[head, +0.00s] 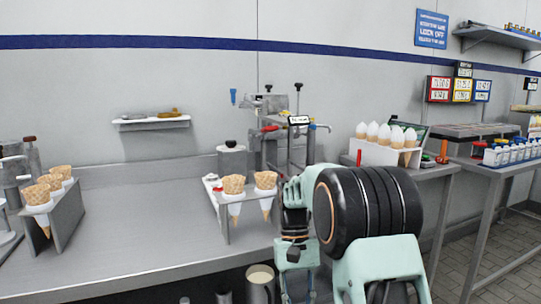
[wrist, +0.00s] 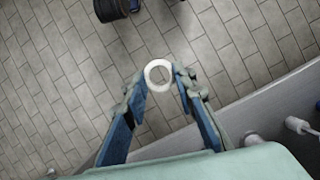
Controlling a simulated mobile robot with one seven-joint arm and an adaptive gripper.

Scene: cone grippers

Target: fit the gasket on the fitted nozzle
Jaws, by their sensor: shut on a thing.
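A white ring, the gasket (wrist: 147,78), is pinched between the fingertips of my gripper (wrist: 159,80) in the wrist view. Its round hole faces the camera, with floor tiles visible through it. In the head view my gripper (head: 293,246) is low at the counter's front edge, right of the cone holder; the gasket cannot be made out there. A grey machine with levers (head: 279,133) stands at the back of the counter, partly hidden by my arm. I cannot make out the fitted nozzle in either view.
A cone holder (head: 229,212) with waffle cones stands on the counter (head: 130,235), left of my gripper. Another holder (head: 68,216) stands at the far left. A white rack of filled cones (head: 372,151) is at the right. The counter's left middle is clear.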

